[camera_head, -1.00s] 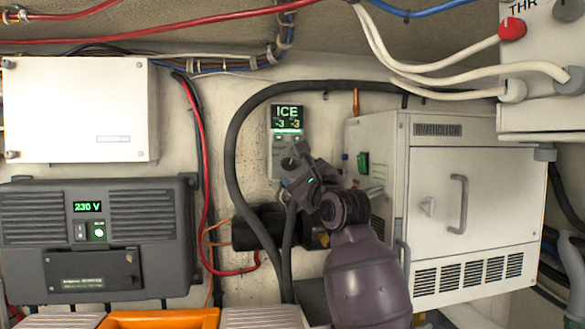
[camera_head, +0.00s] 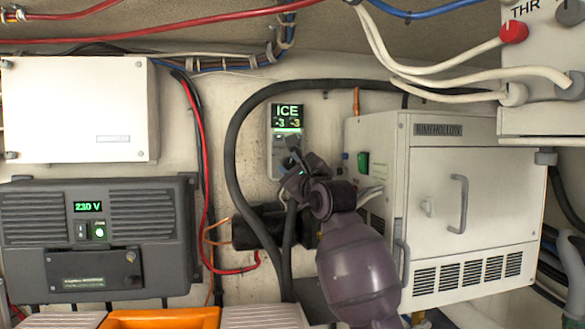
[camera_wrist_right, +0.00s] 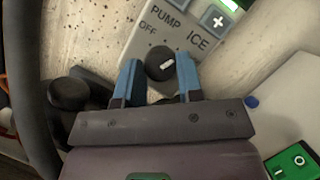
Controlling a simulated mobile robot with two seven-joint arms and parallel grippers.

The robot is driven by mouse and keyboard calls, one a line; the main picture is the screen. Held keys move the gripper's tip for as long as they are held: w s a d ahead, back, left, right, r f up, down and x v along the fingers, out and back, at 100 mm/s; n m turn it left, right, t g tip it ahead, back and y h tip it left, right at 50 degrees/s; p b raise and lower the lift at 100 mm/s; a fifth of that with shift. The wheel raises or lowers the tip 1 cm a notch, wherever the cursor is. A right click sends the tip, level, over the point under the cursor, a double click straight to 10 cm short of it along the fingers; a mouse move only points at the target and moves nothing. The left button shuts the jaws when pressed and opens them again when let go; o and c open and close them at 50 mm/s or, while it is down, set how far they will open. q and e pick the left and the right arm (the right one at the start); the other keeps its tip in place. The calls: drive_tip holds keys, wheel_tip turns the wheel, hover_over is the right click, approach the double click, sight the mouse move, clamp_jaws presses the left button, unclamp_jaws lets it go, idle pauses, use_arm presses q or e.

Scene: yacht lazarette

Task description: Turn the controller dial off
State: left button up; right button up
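The controller (camera_head: 285,145) is a grey panel on the back wall with a lit green display reading ICE. In the right wrist view its face (camera_wrist_right: 184,35) carries the labels OFF, PUMP and ICE. Its round black dial (camera_wrist_right: 157,59) has a white pointer mark turned to the right, toward the ICE side and away from OFF. My right gripper (camera_wrist_right: 158,68) has its blue fingers either side of the dial, with narrow gaps; I cannot tell whether they touch it. In the head view the right gripper (camera_head: 291,172) covers the panel's lower part. My left gripper is not in view.
A white cabinet (camera_head: 480,190) with a handle stands right of my right arm. A thick black hose (camera_head: 231,150) loops around the controller's left side. A dark 230 V unit (camera_head: 95,240) and an orange bin (camera_head: 160,319) are at the left.

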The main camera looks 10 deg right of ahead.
drive_tip(key=shift+n, duration=0.6)
drive_tip(key=shift+c, duration=0.3)
drive_tip(key=n+g+y, duration=0.1)
drive_tip(key=n+g, duration=0.1)
drive_tip(key=n, duration=0.2)
drive_tip(key=shift+d+r+n, duration=0.1)
drive_tip(key=shift+n, duration=0.2)
drive_tip(key=n+g, duration=0.1)
drive_tip(key=n, duration=0.3)
drive_tip(key=shift+r+n+g, duration=0.15)
drive_tip(key=shift+n+g, duration=0.15)
drive_tip(key=shift+g, duration=0.1)
drive_tip(key=n+g, duration=0.1)
drive_tip(key=n, duration=0.2)
drive_tip(key=shift+r+n+h, duration=0.1)
drive_tip(key=shift+n+h, duration=0.3)
drive_tip(key=n+g+h, duration=0.1)
drive_tip(key=n, duration=0.2)
drive_tip(key=shift+r, duration=0.1)
drive_tip(key=o, duration=0.9)
